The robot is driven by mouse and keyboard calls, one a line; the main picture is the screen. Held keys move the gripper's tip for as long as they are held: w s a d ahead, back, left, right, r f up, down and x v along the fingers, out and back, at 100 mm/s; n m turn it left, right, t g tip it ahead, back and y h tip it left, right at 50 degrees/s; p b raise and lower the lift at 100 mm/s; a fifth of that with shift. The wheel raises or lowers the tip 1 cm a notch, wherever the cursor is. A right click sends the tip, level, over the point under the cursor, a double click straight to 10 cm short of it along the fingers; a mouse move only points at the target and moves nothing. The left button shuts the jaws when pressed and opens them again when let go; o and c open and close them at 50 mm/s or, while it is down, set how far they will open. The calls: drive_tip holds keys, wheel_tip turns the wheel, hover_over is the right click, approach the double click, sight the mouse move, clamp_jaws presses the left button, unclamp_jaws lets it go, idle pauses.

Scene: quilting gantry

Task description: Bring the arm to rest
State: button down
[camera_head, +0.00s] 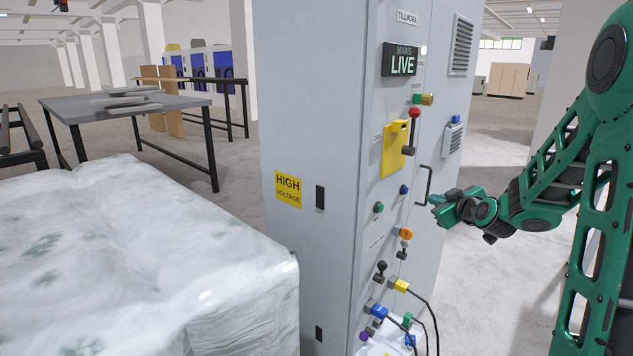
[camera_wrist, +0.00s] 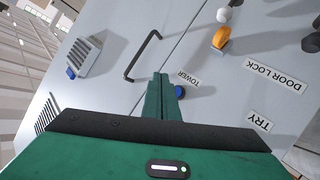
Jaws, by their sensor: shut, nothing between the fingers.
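My gripper (camera_head: 436,206) is at the end of the green arm, at the right of the head view, in front of the grey electrical cabinet (camera_head: 315,120). In the wrist view my gripper (camera_wrist: 161,78) has its fingers together with nothing between them. The fingers point toward the cabinet face, near the black door handle (camera_wrist: 142,55). The handle also shows in the head view (camera_head: 425,186), just beside the fingertips. I cannot tell whether they touch it. A blue button (camera_wrist: 179,91) labelled TOWER lies just right of the fingers in the wrist view.
The cabinet front carries a red-knobbed lever (camera_head: 413,114), a yellow plate (camera_head: 394,150), a LIVE sign (camera_head: 401,62) and several plugs with cables low down. A wrapped white pallet load (camera_head: 130,260) fills the lower left. Open floor (camera_head: 490,290) lies right of the cabinet.

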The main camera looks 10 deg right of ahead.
drive_tip(key=s+a+f+m+g, duration=0.2)
drive_tip(key=s+m+g, duration=0.1)
drive_tip(key=s, duration=1.1)
drive_tip(key=s+a+f+m+g+y, duration=0.1)
drive_tip(key=s+a+m+g, duration=0.2)
drive_tip(key=s, duration=1.2)
drive_tip(key=s+a+f+m+g, duration=0.2)
drive_tip(key=s+g, duration=0.6)
drive_tip(key=s, duration=0.7)
drive_tip(key=a+m, duration=0.1)
drive_tip(key=m, duration=0.1)
drive_tip(key=shift+f+m, duration=0.3)
drive_tip(key=shift+m, duration=0.1)
